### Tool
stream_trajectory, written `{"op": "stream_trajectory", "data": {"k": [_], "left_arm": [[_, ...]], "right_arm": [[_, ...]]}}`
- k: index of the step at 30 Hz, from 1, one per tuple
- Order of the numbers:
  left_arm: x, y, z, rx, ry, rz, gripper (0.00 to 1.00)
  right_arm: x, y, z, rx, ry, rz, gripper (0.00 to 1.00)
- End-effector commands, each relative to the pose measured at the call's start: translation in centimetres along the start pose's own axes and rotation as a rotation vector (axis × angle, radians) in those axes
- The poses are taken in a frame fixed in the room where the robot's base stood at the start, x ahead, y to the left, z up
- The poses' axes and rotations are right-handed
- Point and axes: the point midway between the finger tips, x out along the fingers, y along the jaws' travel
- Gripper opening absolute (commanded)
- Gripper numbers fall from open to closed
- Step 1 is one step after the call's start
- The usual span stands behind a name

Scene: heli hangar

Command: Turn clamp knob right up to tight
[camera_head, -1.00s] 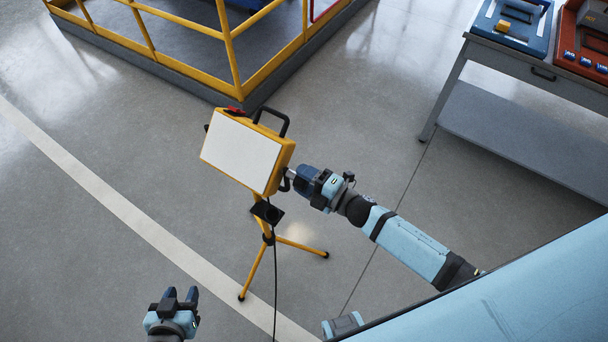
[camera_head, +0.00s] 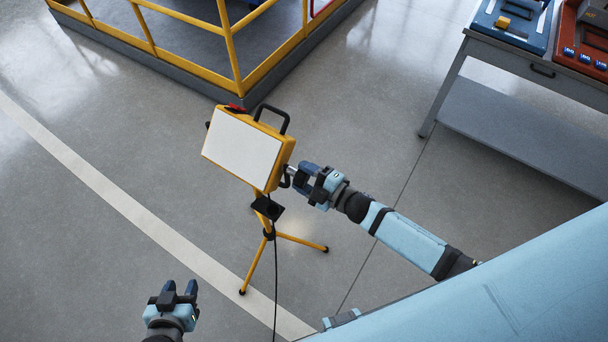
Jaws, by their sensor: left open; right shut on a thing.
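A yellow work lamp (camera_head: 242,148) with a white panel stands on a yellow tripod (camera_head: 257,262). The clamp knob (camera_head: 289,171) is at the lamp's right side, small and mostly hidden by the fingers. My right gripper (camera_head: 297,175) reaches in from the right and is shut on the knob. My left gripper (camera_head: 180,290) is open and empty at the bottom left, above the floor and apart from the lamp.
A yellow-railed platform (camera_head: 240,85) stands behind the lamp. A grey workbench (camera_head: 520,62) with a blue tray (camera_head: 512,22) and a red tray (camera_head: 585,45) is at the top right. A black cable (camera_head: 275,285) hangs down from the lamp. Open floor lies left.

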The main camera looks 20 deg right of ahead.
Motion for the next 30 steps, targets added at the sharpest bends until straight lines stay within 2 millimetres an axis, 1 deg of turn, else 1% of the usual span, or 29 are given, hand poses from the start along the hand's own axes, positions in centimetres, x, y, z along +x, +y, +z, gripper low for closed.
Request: {"op": "stream_trajectory", "data": {"k": [3,4,5,6,7,15,17,19,23,30], "left_arm": [[0.0,0.1,0.0,0.0,-0.001,0.001,0.43],[0.0,0.1,0.1,-0.001,-0.001,0.001,0.43],[0.0,0.1,0.1,-0.001,-0.001,0.002,0.43],[0.0,0.1,0.1,-0.001,-0.002,0.002,0.43],[0.0,0.1,0.1,-0.001,-0.002,0.002,0.43],[0.0,0.1,0.1,-0.001,-0.002,0.002,0.43],[0.1,0.1,0.2,-0.001,-0.002,0.002,0.43],[0.2,0.1,0.3,-0.001,-0.003,0.002,0.43],[0.5,0.1,0.8,-0.002,-0.004,0.002,0.43],[1.0,0.4,1.6,-0.004,-0.006,0.009,0.43]], "right_arm": [[0.0,0.1,0.0,0.001,0.0,0.001,0.27],[0.0,0.1,0.0,0.001,0.0,0.001,0.55],[0.0,0.1,0.0,0.001,0.0,0.001,0.62],[0.0,0.1,0.0,0.001,0.0,0.001,0.71],[0.0,0.0,0.0,0.001,0.0,0.001,0.74],[-0.1,0.0,0.0,0.0,0.0,0.0,0.74],[-0.4,-0.1,0.1,0.0,-0.001,0.0,0.74],[-1.2,-0.1,0.1,0.0,-0.001,-0.001,0.74],[-3.6,-0.3,0.1,0.0,-0.002,-0.003,0.74],[-9.2,-0.3,0.1,0.0,-0.002,-0.003,0.74]]}}
